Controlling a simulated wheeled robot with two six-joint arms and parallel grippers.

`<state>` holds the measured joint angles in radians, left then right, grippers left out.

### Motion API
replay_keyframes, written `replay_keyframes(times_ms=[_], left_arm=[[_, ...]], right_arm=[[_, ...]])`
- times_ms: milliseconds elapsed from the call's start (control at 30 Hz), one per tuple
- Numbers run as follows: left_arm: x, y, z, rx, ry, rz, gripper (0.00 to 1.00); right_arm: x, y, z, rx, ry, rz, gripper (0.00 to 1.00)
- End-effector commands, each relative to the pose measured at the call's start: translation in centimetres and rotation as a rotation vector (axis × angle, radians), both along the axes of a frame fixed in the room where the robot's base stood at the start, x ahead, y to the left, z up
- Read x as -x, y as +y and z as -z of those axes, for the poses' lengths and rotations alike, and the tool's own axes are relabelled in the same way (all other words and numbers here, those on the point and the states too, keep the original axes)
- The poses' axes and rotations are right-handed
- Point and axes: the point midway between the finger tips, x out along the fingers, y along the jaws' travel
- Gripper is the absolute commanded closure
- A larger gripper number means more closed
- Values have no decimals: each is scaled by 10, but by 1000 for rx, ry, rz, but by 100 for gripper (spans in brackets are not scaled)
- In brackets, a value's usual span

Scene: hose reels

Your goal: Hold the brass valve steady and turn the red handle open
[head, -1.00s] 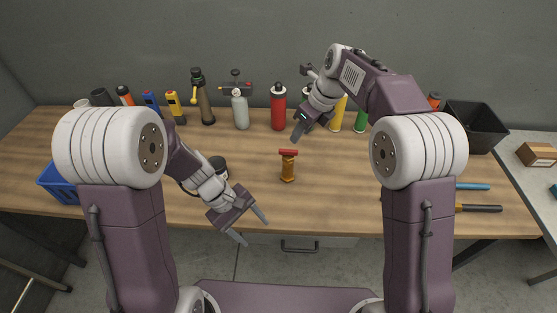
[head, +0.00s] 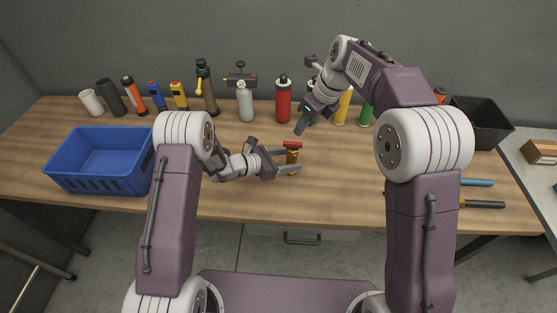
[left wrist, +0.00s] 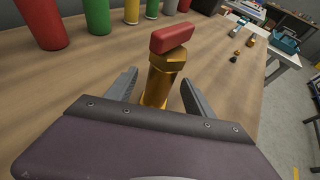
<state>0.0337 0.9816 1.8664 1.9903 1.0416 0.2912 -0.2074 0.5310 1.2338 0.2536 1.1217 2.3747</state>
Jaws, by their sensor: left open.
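The brass valve (head: 293,157) stands upright on the wooden table, with its red handle (head: 293,145) lying flat across the top. My left gripper (head: 290,161) is open, with one finger on either side of the brass body. In the left wrist view the valve (left wrist: 160,82) rises between the two spread fingers, with visible gaps beside it, and the red handle (left wrist: 171,38) sits above the fingers. My right gripper (head: 303,121) is behind the valve, above the table and apart from it. Its fingers overlap in view, so its opening is unclear.
A blue crate (head: 100,178) stands at the left of the table. A row of bottles and tools, including a red extinguisher (head: 283,103) and a grey cylinder (head: 245,103), lines the back. A black bin (head: 480,120) is at the right. The table front is clear.

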Motion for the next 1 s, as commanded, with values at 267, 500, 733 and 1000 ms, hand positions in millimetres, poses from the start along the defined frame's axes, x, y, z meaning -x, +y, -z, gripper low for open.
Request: replay_keyframes(times_ms=[267, 500, 733, 1000], left_arm=[[-20, -31, 15, -2, -1, 2, 38], [-23, -34, 17, -1, 0, 0, 38], [-22, -34, 17, -1, 0, 0, 83], [-22, -34, 17, -1, 0, 0, 100]], right_arm=[[0, 0, 0, 0, 0, 0, 64], [0, 0, 0, 0, 0, 0, 64], [0, 0, 0, 0, 0, 0, 64], [4, 0, 1, 12, 4, -47, 65]])
